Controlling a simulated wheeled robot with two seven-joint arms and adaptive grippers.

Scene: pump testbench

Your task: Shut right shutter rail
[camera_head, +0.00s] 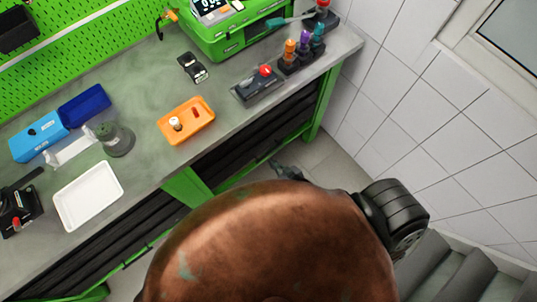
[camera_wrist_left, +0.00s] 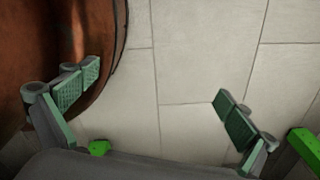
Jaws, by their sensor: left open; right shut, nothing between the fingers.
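The right shutter (camera_head: 245,143) is a set of dark slats under the bench top, between two green legs. Its green rail (camera_head: 296,134) runs slanting along the lower edge of the slats. My right gripper (camera_head: 279,168) is shut and empty, close to the rail; I cannot tell whether it touches. My copper-coloured body hides the rest of that arm. My left gripper (camera_wrist_left: 156,86) is open and empty in the left wrist view, above the tiled floor. It does not show in the head view.
The bench top (camera_head: 142,172) carries an orange tray (camera_head: 198,127), a white tray (camera_head: 75,205), a blue box (camera_head: 38,137) and a green machine (camera_head: 232,38). A left shutter (camera_head: 105,245) lies under the bench. A white tiled wall (camera_head: 425,110) stands at the right.

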